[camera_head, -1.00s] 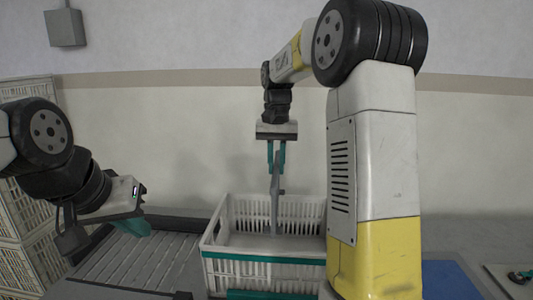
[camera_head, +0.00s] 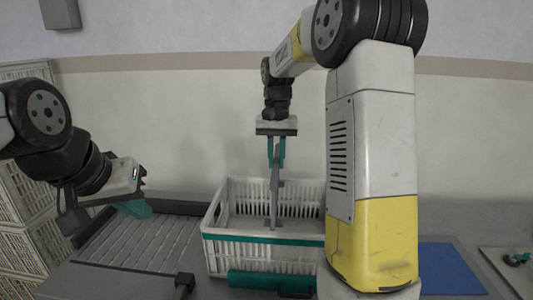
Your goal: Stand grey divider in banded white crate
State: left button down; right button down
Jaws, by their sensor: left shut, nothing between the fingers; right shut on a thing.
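The white crate (camera_head: 218,252) with a green band (camera_head: 240,238) stands in the middle of the camera_head view. The grey divider (camera_head: 274,200) is upright and seen nearly edge-on, with its lower part inside the crate. I cannot tell whether its lower edge touches the crate floor. My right gripper (camera_head: 276,155) is above the crate, pointing down, shut on the top of the divider. My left gripper (camera_head: 137,208) is shut and empty, to the left of the crate above the roller conveyor. My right arm hides the crate's right end.
A roller conveyor (camera_head: 150,246) lies left of the crate. A green cylinder-like item (camera_head: 262,282) lies before the crate. A blue mat (camera_head: 450,268) and a tray with a green-handled item (camera_head: 517,259) are at the right. Stacked crates (camera_head: 28,240) stand at the far left.

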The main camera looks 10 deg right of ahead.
jog(key=shift+f, duration=1.75)
jog(key=shift+f, duration=3)
jog(key=shift+f, duration=3)
notch_tip(320, 180, down, 2)
jog(key=shift+f, duration=0.1)
